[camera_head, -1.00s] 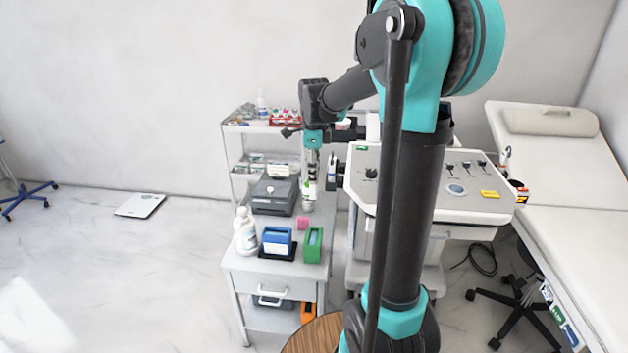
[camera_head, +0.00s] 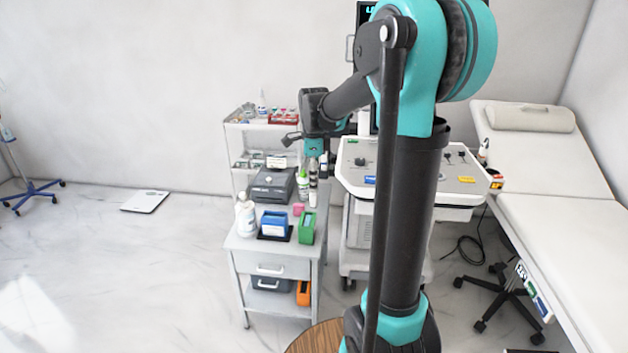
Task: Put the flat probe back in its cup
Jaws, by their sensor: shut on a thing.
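My gripper (camera_head: 313,178) points down over the right side of the trolley, left of the ultrasound machine (camera_head: 354,183). It is shut on the flat probe (camera_head: 313,199), which shows as a small pale piece below the dark fingers. Its shape is too small to make out. A dark holder with a white part (camera_head: 326,163) is at the machine's left edge, just right of my gripper and partly hidden. At the machine's right edge another probe (camera_head: 483,150) stands upright near a dark holder with an orange label (camera_head: 495,180). I cannot tell which cup belongs to the flat probe.
On the trolley (camera_head: 237,244) are a green-labelled bottle (camera_head: 303,186) close beside my gripper, a dark printer-like box (camera_head: 271,186), a white bottle (camera_head: 246,217), a blue box (camera_head: 274,225) and a green box (camera_head: 307,229). An exam couch (camera_head: 555,220) stands at right.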

